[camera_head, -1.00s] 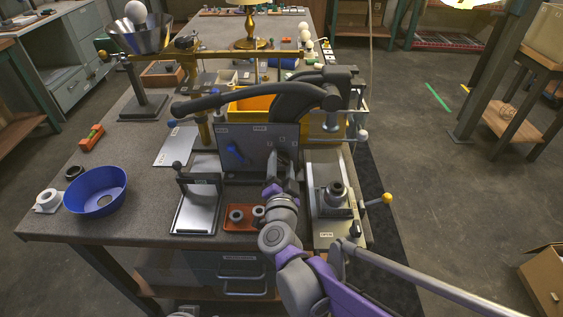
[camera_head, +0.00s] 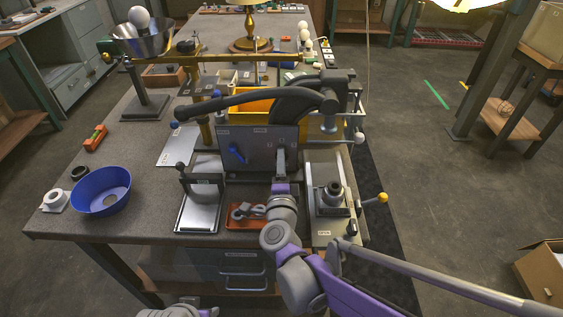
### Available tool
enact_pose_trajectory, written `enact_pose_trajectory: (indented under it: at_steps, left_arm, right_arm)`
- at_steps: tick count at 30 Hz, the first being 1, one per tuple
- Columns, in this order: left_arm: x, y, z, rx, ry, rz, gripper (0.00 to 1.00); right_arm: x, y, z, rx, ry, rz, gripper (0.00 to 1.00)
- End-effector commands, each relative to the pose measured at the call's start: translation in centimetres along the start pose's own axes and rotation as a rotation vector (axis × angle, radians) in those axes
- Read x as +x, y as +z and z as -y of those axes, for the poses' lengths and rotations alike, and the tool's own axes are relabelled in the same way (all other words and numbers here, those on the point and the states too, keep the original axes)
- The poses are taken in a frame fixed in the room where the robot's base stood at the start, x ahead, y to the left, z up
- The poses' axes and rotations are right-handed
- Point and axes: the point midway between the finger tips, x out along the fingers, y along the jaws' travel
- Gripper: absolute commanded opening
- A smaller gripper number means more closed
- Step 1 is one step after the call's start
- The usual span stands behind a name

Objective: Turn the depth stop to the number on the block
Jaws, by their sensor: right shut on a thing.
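A grey upright panel (camera_head: 258,139) stands at the middle of the bench, with a blue pointer-shaped handle (camera_head: 237,154) on its left part and small labels along its top. I cannot tell which part is the depth stop, and no number on a block is legible. My right gripper (camera_head: 281,163) is in front of the panel's lower right, right of the blue handle and apart from it. It is shut on a small grey part, mostly hidden by the gripper itself. My left gripper is not in view; only a bit of my left arm shows at the bottom edge.
A long dark lever (camera_head: 245,97) arches above the panel. A red tray (camera_head: 238,223) with grey parts lies by my right wrist. A grey fixture (camera_head: 325,228) with a yellow-knobbed handle (camera_head: 383,197) is on the right.

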Motion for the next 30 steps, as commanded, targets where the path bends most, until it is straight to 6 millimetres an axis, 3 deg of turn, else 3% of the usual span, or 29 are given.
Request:
enact_pose_trajectory:
  at_steps: [19,20,24,30]
  left_arm:
    - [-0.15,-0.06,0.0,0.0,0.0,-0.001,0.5]
    - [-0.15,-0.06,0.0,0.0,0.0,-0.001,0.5]
    - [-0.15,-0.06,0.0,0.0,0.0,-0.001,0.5]
    - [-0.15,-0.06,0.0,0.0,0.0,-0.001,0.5]
  right_arm:
    - [-0.03,0.03,-0.04,0.054,0.001,0.002,0.02]
    - [-0.03,0.03,-0.04,0.054,0.001,0.002,0.61]
    - [-0.02,0.02,-0.03,0.054,0.001,0.001,0.86]
    - [-0.01,0.0,-0.01,0.053,0.0,0.001,0.88]
